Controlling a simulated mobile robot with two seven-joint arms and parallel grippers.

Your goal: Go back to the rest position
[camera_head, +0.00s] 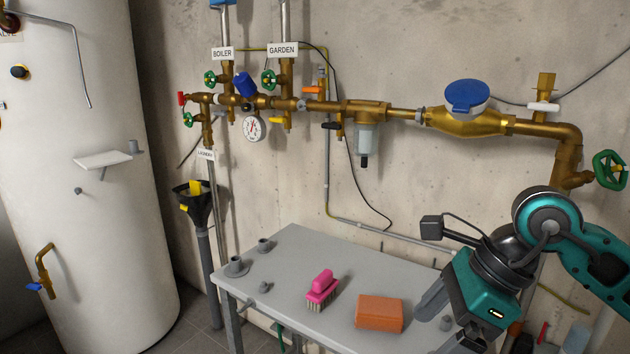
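My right arm comes in from the right, and its teal and black gripper (436,334) hangs over the right end of the grey table (290,256). Its grey fingers look spread apart, with bare table showing between them and nothing held. The lower finger is partly cut off by the bottom edge of the view. My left gripper is not in view. A pink brush (321,286) stands bristles down on the table. An orange brick-shaped block (379,313) lies right of it, left of my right gripper and apart from it.
Brass pipework (390,112) with valves, a gauge (254,128) and a blue-capped meter (467,97) runs along the concrete wall. A green handwheel (609,169) is near my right arm. A white tank (85,190) fills the left. Small grey fittings (236,266) sit on the table's left end.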

